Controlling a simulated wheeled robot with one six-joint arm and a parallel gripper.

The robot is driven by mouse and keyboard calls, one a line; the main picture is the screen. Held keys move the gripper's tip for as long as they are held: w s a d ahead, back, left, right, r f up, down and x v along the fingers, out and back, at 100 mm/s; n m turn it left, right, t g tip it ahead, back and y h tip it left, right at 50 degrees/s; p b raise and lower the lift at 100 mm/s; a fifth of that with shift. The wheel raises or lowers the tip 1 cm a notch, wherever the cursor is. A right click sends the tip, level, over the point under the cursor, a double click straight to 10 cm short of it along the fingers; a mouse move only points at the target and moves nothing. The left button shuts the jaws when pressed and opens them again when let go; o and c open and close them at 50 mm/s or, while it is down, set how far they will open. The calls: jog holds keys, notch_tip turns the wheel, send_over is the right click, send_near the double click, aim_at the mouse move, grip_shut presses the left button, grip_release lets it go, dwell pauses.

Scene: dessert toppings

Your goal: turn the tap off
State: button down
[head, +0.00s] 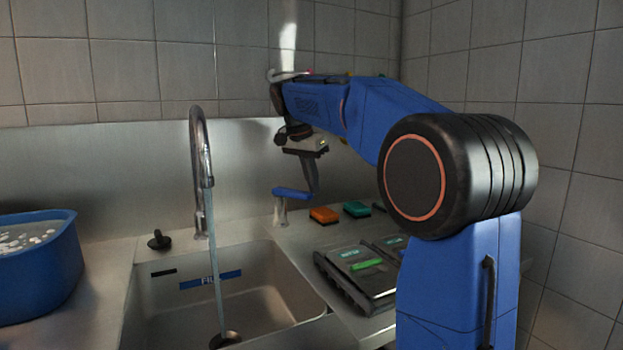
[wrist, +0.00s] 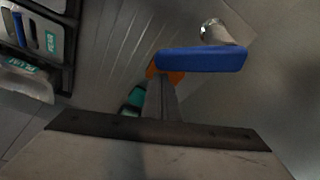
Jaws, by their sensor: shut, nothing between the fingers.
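The tap's curved metal spout (head: 198,150) rises behind the sink. A thin stream of water (head: 216,275) runs from it down to the drain. The tap's blue lever (head: 291,193) sits on a short metal post (head: 280,212) to the right of the spout; it also shows in the wrist view (wrist: 202,59). My gripper (head: 313,190) is shut and empty, pointing down at the lever's right end in the head view. In the wrist view its fingers (wrist: 162,98) are close to the lever's left end; I cannot tell whether they touch.
The steel sink (head: 285,285) lies in front of the tap. Orange (head: 324,215) and green (head: 356,209) sponges lie right of the lever. A dark rack of labelled containers (head: 357,275) stands right of the sink. A blue tub (head: 40,275) is at left, a black plug (head: 159,240) behind the sink.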

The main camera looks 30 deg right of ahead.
aim_at(309, 195)
dwell(0.4)
jog(key=shift+s+a+m+g, duration=0.2)
jog(key=shift+s+a+m, duration=0.2)
jog(key=shift+a+m, duration=0.25)
jog(key=shift+s+a+m+g, duration=0.2)
jog(key=shift+s+a+m, duration=0.2)
jog(key=shift+m, duration=0.35)
jog(key=shift+s+a, duration=0.4)
jog(key=shift+a, duration=0.2)
jog(key=shift+s+a, duration=0.15)
jog(key=shift+a, duration=0.4)
jog(key=shift+s+a, duration=0.15)
jog(key=shift+a, duration=0.5)
